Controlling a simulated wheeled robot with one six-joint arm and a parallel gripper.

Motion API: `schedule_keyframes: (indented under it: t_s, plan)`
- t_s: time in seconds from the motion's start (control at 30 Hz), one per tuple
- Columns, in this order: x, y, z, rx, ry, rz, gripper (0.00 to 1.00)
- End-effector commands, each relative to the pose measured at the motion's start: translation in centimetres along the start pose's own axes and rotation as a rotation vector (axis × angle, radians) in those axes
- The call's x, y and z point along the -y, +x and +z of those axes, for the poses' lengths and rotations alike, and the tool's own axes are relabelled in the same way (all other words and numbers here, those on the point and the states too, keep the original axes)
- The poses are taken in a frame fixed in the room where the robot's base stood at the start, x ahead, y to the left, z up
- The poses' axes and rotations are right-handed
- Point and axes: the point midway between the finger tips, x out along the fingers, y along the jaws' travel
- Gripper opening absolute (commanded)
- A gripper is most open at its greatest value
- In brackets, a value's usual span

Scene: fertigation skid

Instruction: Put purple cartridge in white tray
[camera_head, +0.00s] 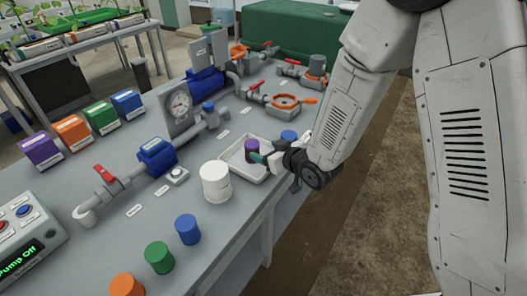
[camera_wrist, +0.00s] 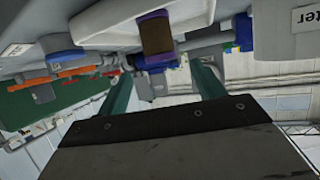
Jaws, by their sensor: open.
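The purple cartridge (camera_head: 251,146) stands upright inside the white tray (camera_head: 232,157) in the head view. My gripper (camera_head: 265,152) is at the tray's right side, close to the cartridge, with its teal fingers spread. In the wrist view, the purple cartridge (camera_wrist: 154,34) with a brown face shows ahead, between the lines of the open fingers (camera_wrist: 160,75). It seems to lie beyond the fingertips; I cannot tell whether a finger touches it. My gripper and wrist hide part of the tray's right side.
A white tub (camera_head: 215,183) stands just left of the tray. Blue (camera_head: 187,230), green (camera_head: 158,257) and orange (camera_head: 126,286) cartridges stand along the near bench edge. Another blue cylinder (camera_head: 289,138) is behind my gripper. Pipes and a gauge (camera_head: 181,105) fill the bench's back.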

Motion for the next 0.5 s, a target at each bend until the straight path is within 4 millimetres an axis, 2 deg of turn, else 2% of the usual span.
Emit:
schedule_keyframes:
  t_s: [0.2, 0.5]
  plan:
    - [0.2, -1.1, -0.4, 0.0, -0.004, -0.009, 0.68]
    - [-0.3, -1.5, -0.8, 0.01, -0.006, 0.004, 0.68]
